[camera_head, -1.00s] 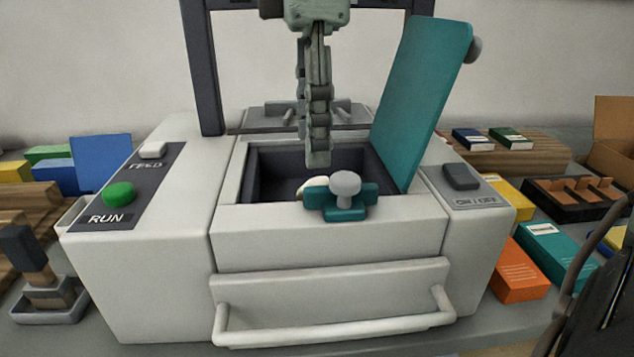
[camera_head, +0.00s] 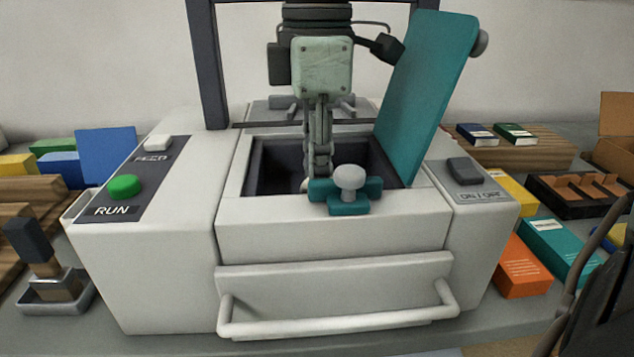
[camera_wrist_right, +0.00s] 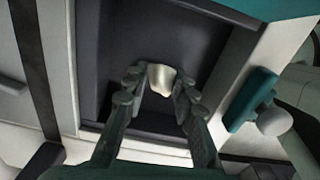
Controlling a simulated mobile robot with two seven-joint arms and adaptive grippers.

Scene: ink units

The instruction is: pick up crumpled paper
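The crumpled paper (camera_wrist_right: 160,79) is a small off-white lump inside the dark bin of the white machine. In the right wrist view it lies between the fingertips of my right gripper (camera_wrist_right: 158,84). The fingers are apart, one on each side of it, and I cannot tell whether either touches it. In the head view my right gripper (camera_head: 318,172) reaches down into the open bin (camera_head: 270,168), and only a pale sliver of the paper (camera_head: 304,186) shows beside the fingers. My left gripper is not in view.
A raised teal lid (camera_head: 425,95) stands right of the bin. A teal latch with a grey knob (camera_head: 350,178) sits on the front rim. A green RUN button (camera_head: 124,187) is on the left, a dark switch (camera_head: 465,171) on the right. Boxes and wooden blocks flank the machine.

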